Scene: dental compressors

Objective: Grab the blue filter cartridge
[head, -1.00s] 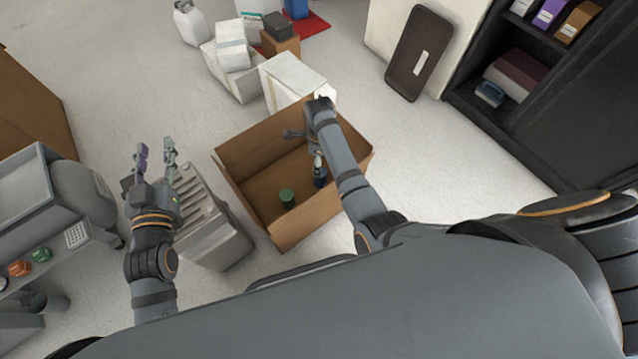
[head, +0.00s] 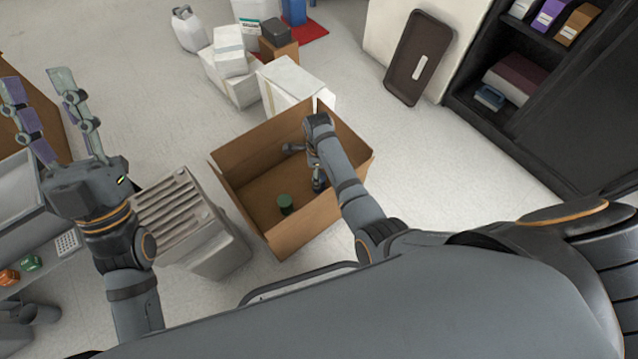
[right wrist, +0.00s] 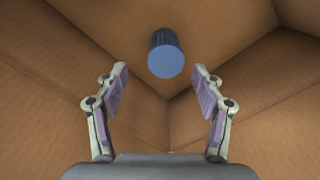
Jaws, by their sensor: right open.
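The blue filter cartridge (right wrist: 166,56) shows in the right wrist view as a short blue cylinder inside the cardboard box (head: 240,148). It lies ahead of my right gripper (right wrist: 160,70), between the line of its two fingers but beyond the tips, with no contact visible. My right gripper is open and empty. In the head view my right gripper (head: 305,163) reaches down into the box, and my arm and fingers mostly hide the cartridge there. My left gripper (head: 37,85) is open and empty, raised at the far left, away from the box.
A green cylinder (head: 285,203) stands in the box, left of my right gripper. A grey ribbed unit (head: 180,215) stands left of the box. White boxes (head: 291,84) stand behind it. A dark shelf (head: 560,110) is at the right. Floor right of the box is clear.

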